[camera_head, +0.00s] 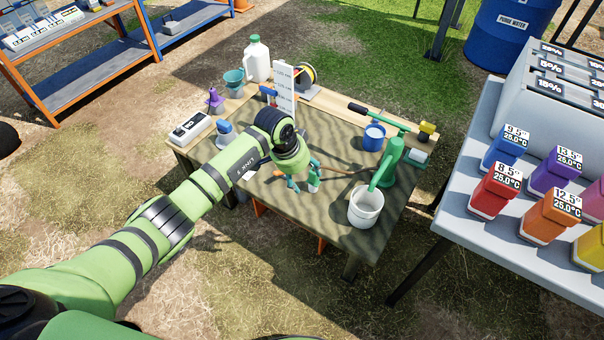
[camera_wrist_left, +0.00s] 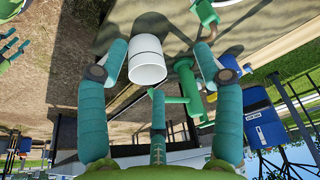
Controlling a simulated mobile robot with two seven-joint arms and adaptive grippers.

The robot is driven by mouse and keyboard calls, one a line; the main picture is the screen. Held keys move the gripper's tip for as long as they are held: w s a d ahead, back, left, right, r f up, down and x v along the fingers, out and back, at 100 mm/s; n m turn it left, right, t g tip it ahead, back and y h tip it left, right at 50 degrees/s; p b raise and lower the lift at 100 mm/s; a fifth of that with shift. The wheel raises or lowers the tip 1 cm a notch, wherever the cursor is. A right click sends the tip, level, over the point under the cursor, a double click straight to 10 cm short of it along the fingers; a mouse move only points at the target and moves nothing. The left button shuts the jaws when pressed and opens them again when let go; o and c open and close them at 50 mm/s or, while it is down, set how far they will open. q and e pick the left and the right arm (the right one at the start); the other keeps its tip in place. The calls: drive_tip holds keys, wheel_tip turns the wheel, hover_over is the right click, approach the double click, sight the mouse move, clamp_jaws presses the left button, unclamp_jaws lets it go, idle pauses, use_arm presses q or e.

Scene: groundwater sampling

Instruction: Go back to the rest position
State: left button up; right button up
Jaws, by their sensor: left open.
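My left gripper (camera_head: 300,182) hangs over the middle of the worktable (camera_head: 330,221) in the head view, fingers pointing down. In the left wrist view its teal fingers (camera_wrist_left: 160,50) are spread apart with nothing between them. A white bucket (camera_head: 365,210) stands under the green hand pump (camera_head: 388,165) to the gripper's right, apart from it. The bucket (camera_wrist_left: 148,62) and pump (camera_wrist_left: 187,85) also show beyond the fingers in the left wrist view. Teal fingers, apparently of my right gripper (camera_wrist_left: 12,48), show at that view's left edge; their grip is unclear.
On the table stand a blue cup (camera_head: 374,138), a white jug (camera_head: 257,60), a reel (camera_head: 305,78), a white board (camera_head: 284,88) and a meter (camera_head: 189,128). A grey table (camera_head: 455,215) with coloured bottles is at right. A shelf (camera_head: 95,65) stands at upper left. Grass in front is clear.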

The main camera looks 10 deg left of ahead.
idle(0.5)
use_arm(q)
drive_tip(key=s+d+f+m+t+h+p, duration=0.1)
drive_tip(key=s+d+f+t+h+p, duration=0.3)
drive_tip(key=s+d+h, duration=0.45)
drive_tip(key=s+a+f+n+t+y+p, duration=0.2)
drive_tip(key=s+a+f+n+y+p, duration=0.5)
drive_tip(key=s+a+f, duration=0.7)
drive_tip(key=s+a+f+g+y, duration=0.1)
drive_tip(key=s+f+g, duration=0.1)
drive_tip(key=s, duration=0.7)
drive_tip(key=s+a+f+g+y, duration=0.1)
drive_tip(key=s+a+f+g, duration=0.1)
drive_tip(key=s, duration=0.7)
drive_tip(key=s+a+f+g+y, duration=0.1)
drive_tip(key=s+f+g+y, duration=0.1)
drive_tip(key=s, duration=0.7)
wheel_tip(320, 180, down, 2)
drive_tip(key=shift+a+f+g+p, duration=0.1)
drive_tip(key=shift+a+g+p, duration=0.2)
drive_tip(key=shift+g, duration=0.5)
use_arm(e)
drive_tip(key=s+r+g, duration=0.3)
drive_tip(key=s+r, duration=0.5)
drive_tip(key=s, duration=0.5)
drive_tip(key=shift+s+d+r, duration=0.15)
drive_tip(key=shift+d+r, duration=0.25)
